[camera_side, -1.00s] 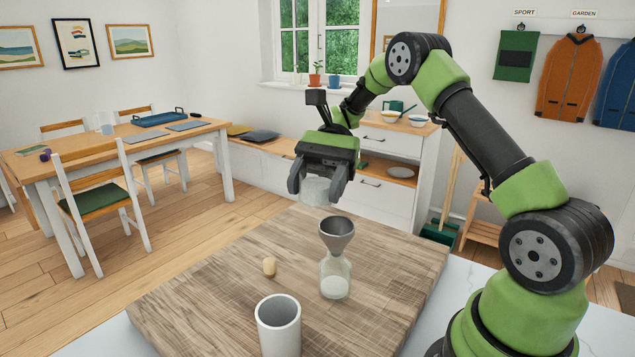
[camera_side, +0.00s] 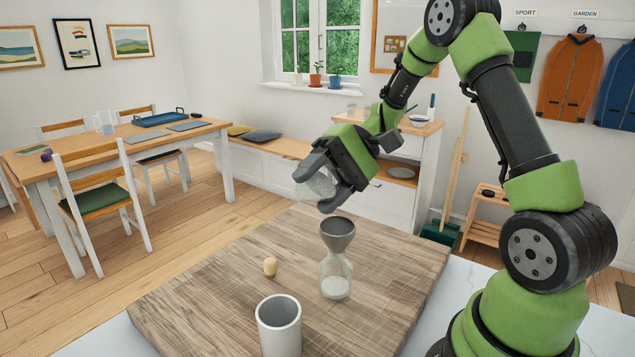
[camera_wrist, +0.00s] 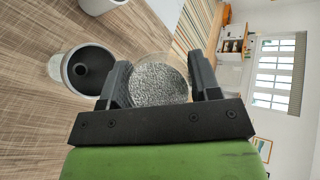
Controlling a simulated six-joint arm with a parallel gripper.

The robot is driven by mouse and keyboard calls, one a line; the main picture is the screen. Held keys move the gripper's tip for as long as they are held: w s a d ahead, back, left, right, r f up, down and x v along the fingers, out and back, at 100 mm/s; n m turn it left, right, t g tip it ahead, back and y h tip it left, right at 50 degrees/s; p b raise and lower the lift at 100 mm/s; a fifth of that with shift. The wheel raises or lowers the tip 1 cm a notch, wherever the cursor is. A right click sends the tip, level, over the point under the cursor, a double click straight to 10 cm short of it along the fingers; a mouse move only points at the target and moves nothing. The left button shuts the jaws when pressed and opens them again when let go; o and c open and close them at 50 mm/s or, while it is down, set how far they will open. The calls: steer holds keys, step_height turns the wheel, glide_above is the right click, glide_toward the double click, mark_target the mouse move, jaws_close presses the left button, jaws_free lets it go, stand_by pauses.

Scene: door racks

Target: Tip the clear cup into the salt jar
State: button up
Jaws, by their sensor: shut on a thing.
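My gripper (camera_side: 328,188) is shut on the clear cup (camera_side: 313,183), held above and just behind the funnel. The cup is tilted in the side view. In the wrist view the clear cup (camera_wrist: 158,82) sits between the two fingers, with white grainy salt inside. The salt jar (camera_side: 335,279) is a clear glass bottle standing upright on the wooden board, with white salt at its bottom. A grey funnel (camera_side: 337,236) sits in its mouth. In the wrist view the funnel (camera_wrist: 90,68) is to the left of the cup. I cannot see any salt falling.
A white-grey cylinder cup (camera_side: 279,326) stands at the front of the board (camera_side: 215,290). A small cork (camera_side: 269,266) lies left of the jar. The board's left side is clear.

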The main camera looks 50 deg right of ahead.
steer(key=n+t, duration=0.1)
steer(key=f+n+t, duration=0.1)
steer(key=shift+s+n+t+y, duration=0.3)
steer(key=shift+s+y, duration=0.05)
steer(key=shift+y, duration=0.05)
steer(key=n+t, duration=0.1)
steer(key=s+n+t, duration=0.1)
steer(key=shift+n+y, duration=0.3)
steer(key=shift+y, duration=0.1)
steer(key=shift+s+n+t+y, duration=0.25)
steer(key=shift+n+t+y, duration=0.2)
steer(key=shift+n, duration=0.45)
steer(key=shift+s+n+t+y, duration=0.2)
steer(key=shift+n+t+y, duration=0.25)
steer(key=shift+n, duration=0.45)
step_height(320, 180, up, 4)
steer(key=shift+r, duration=0.1)
